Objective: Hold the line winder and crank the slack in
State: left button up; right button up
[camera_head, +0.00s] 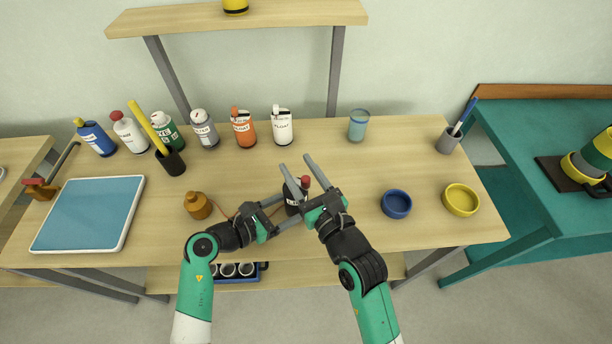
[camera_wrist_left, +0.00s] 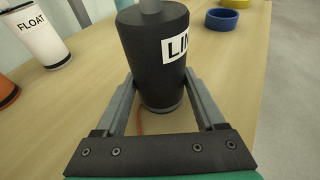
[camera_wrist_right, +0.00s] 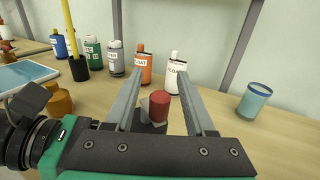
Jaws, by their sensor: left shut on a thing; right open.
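The line winder (camera_head: 291,208) is a dark cylinder with a white label, standing upright on the wooden table. In the left wrist view its black body (camera_wrist_left: 160,55) sits between the fingers, label partly cut off. My left gripper (camera_head: 287,204) is shut on its body from the left. A red crank knob (camera_wrist_right: 159,106) tops the winder on a grey arm in the right wrist view. My right gripper (camera_head: 296,170) is open, with its fingers above and around the knob area. Whether a finger touches the knob cannot be told. A thin orange line (camera_wrist_left: 139,122) shows by the winder's base.
A brown bottle (camera_head: 198,205) stands left of the winder. Blue (camera_head: 396,204) and yellow (camera_head: 461,200) bowls lie to the right. Several labelled bottles, including an orange float one (camera_head: 244,128), line the back. A blue-topped tray (camera_head: 90,213) lies left.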

jog(key=v, duration=1.2)
jog(key=shift+a, duration=0.1)
jog(key=s+a+f+n+g+y, duration=0.3)
jog(key=a+f+n+g+y, duration=0.2)
jog(key=a+f+n+g, duration=0.3)
jog(key=w+d+r+y, duration=0.2)
jog(key=w+d+r, duration=0.15)
jog(key=d, duration=0.35)
jog(key=w+d+r+y, duration=0.15)
jog(key=d+r, duration=0.25)
jog(key=d, duration=0.4)
jog(key=shift+m+t, duration=0.3)
jog(key=shift+m, duration=0.1)
jog(key=x, duration=1.2)
jog(key=shift+w+a+f, duration=0.15)
jog(key=shift+w, duration=0.1)
